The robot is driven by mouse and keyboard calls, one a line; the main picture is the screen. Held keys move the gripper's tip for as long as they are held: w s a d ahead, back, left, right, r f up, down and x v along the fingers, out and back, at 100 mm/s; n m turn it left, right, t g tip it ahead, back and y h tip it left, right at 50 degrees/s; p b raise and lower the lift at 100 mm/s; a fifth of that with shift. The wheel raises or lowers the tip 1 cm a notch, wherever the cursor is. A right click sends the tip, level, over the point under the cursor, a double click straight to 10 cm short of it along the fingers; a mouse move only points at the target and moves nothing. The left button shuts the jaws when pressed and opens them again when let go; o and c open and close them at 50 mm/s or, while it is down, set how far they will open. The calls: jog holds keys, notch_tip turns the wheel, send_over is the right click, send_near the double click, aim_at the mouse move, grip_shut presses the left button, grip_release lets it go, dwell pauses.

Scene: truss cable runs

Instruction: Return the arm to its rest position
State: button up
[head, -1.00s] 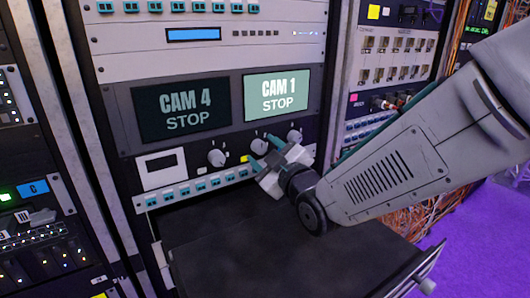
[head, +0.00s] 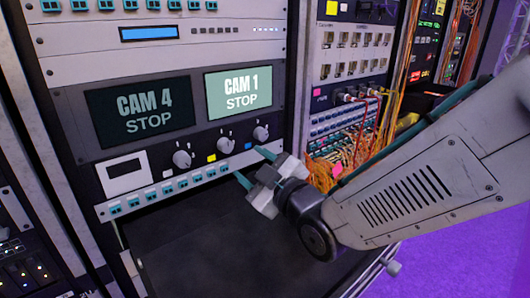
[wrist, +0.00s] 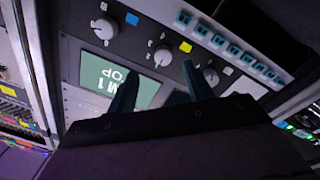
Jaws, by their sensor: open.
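My gripper (head: 255,168) is open and empty in the head view, its teal-tipped fingers pointing up and left toward the rack. It hangs above the pulled-out dark drawer (head: 200,250), just right of and below the knob row. In the wrist view the two dark fingers (wrist: 157,92) stand apart with nothing between them. My arm reaches in from the right of the head view. The knobs (head: 221,146) also show in the wrist view (wrist: 162,56); I cannot tell exactly how far the fingertips are from the panel.
The CAM 4 screen (head: 138,111) is dark and the CAM 1 screen (head: 239,93) is lit; both read STOP. Orange cables (head: 385,110) hang in the rack at right, behind my arm. The drawer juts out below my gripper. Purple floor (head: 455,265) lies open at lower right.

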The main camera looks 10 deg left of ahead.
jog(key=w+d+m+h, duration=0.1)
jog(key=d, duration=0.2)
jog(key=w+d+m+h, duration=0.1)
jog(key=d+h, duration=0.1)
jog(key=d, duration=0.1)
jog(key=w+d+m+h, duration=0.1)
jog(key=d, duration=0.2)
jog(key=shift+w+d+f+m+h, duration=0.1)
jog(key=shift+d+f+m+h, duration=0.1)
jog(key=shift+d+m+h, duration=0.15)
jog(key=s+d+f+m+g+h, duration=0.25)
jog(key=d+m+h, duration=0.25)
jog(key=d, duration=0.9)
jog(key=s+d+m+g+h, duration=0.2)
jog(key=s+d+m+g, duration=0.2)
jog(key=s+d, duration=0.3)
jog(key=s+d+m+g+h, duration=0.1)
jog(key=s+d+m+g, duration=0.3)
jog(key=s, duration=1.1)
jog(key=d, duration=0.3)
jog(key=shift+s+d+r+g+h, duration=0.15)
jog(key=shift+d+r+g+h, duration=0.1)
jog(key=shift+d+g+h, duration=0.1)
jog(key=shift+m, duration=0.25)
